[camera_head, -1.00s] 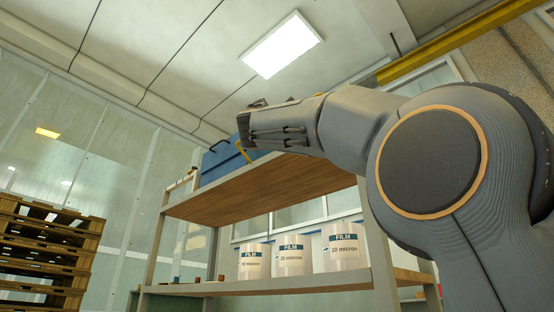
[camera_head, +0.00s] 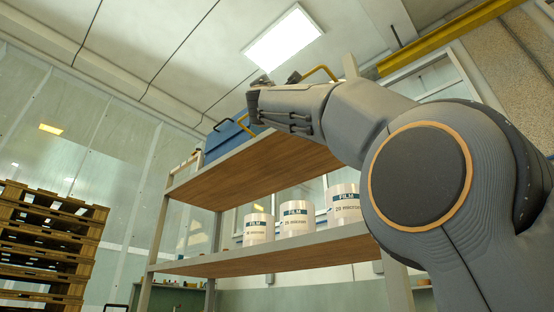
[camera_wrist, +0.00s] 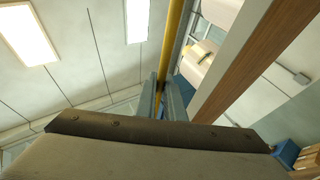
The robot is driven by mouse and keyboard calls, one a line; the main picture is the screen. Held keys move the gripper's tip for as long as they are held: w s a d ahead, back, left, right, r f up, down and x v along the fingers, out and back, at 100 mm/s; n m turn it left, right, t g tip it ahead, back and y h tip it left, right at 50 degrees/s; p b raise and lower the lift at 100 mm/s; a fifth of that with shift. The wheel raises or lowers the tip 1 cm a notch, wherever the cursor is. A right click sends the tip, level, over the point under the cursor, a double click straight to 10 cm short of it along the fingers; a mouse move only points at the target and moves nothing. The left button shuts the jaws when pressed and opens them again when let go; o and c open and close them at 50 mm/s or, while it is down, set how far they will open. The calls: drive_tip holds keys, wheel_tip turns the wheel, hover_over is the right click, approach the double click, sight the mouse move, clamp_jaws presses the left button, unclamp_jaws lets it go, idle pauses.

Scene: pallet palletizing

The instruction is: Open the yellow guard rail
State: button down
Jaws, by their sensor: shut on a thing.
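The yellow guard rail (camera_wrist: 175,35) shows in the wrist view as a long yellow bar running up from between my fingers. My gripper (camera_wrist: 161,92) is shut on it, with one finger on each side of the bar. In the head view my gripper (camera_head: 256,104) is up by the top shelf, in front of a blue box. Short yellow tube pieces show left of my gripper and above my arm (camera_head: 320,72); I cannot tell for certain that they belong to the same rail. My arm hides the rest.
A shelf rack (camera_head: 250,168) holds several white film rolls (camera_head: 296,219) on its lower board. The blue box (camera_head: 222,141) sits on top. Stacked wooden pallets (camera_head: 45,245) stand at the left. A yellow overhead beam (camera_head: 450,38) runs at the upper right.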

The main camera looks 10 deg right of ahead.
drive_tip(key=shift+f, duration=0.1)
idle(0.4)
drive_tip(key=c, duration=1.8)
unclamp_jaws()
drive_tip(key=shift+c, duration=0.2)
drive_tip(key=b+v, duration=0.4)
drive_tip(key=v, duration=0.3)
drive_tip(key=shift+s+f, duration=0.2)
drive_tip(key=shift+f, duration=0.1)
